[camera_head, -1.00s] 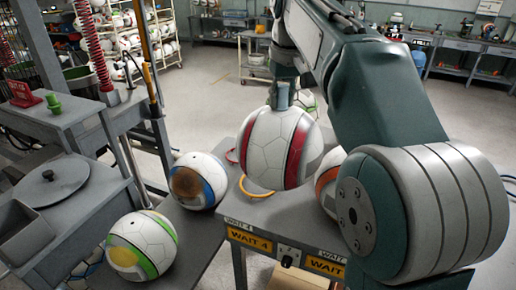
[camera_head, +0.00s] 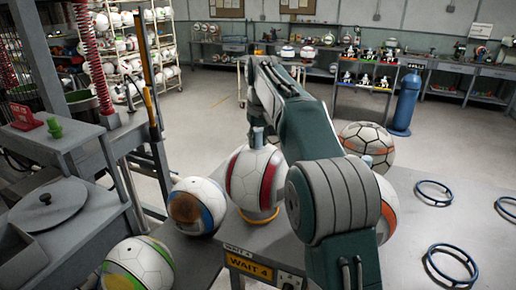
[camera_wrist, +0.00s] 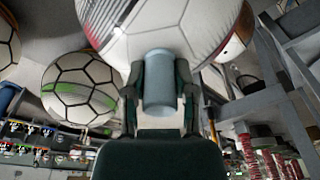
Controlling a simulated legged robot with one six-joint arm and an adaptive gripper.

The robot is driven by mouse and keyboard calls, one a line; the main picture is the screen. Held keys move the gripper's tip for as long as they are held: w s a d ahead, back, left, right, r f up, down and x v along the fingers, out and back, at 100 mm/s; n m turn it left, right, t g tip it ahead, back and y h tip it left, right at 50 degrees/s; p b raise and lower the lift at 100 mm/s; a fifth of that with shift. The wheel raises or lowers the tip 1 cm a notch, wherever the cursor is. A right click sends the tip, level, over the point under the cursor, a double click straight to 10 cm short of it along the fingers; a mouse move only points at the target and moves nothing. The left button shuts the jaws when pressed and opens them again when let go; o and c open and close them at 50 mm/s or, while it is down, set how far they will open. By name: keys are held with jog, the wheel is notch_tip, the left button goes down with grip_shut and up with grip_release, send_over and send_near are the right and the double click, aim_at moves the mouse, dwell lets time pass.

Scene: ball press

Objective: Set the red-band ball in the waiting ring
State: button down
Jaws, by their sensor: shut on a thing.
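The red-band ball (camera_head: 242,178) is white with dark red bands and has a blue-grey stem on top. It is upright over a yellow ring (camera_head: 262,219) on the WAIT 4 side of the table. The ring's front edge shows just under the ball; I cannot tell whether the ball rests in it or hovers slightly above. My gripper (camera_wrist: 160,72) is shut on the blue-grey stem (camera_wrist: 159,88) in the wrist view, with the ball (camera_wrist: 155,28) beyond it. In the head view my arm hides most of the gripper.
A ball with blue and brown patches (camera_head: 196,204) sits close left, and a green-yellow ball (camera_head: 138,264) at front left. An orange-band ball (camera_head: 367,146) stands behind right; another is partly hidden by my arm. Several dark blue rings (camera_head: 434,191) lie empty on the right table.

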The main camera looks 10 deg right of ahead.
jog(key=shift+s+f, duration=0.1)
jog(key=shift+f, duration=1.3)
jog(key=shift+c, duration=2.1)
grip_release()
jog(key=shift+r, duration=0.1)
jog(key=r, duration=0.3)
jog(key=s+r, duration=0.1)
jog(key=r, duration=0.7)
jog(key=shift+s+d, duration=0.1)
jog(key=shift+s, duration=0.15)
jog(key=shift+s+r, duration=0.15)
jog(key=shift+r, duration=0.4)
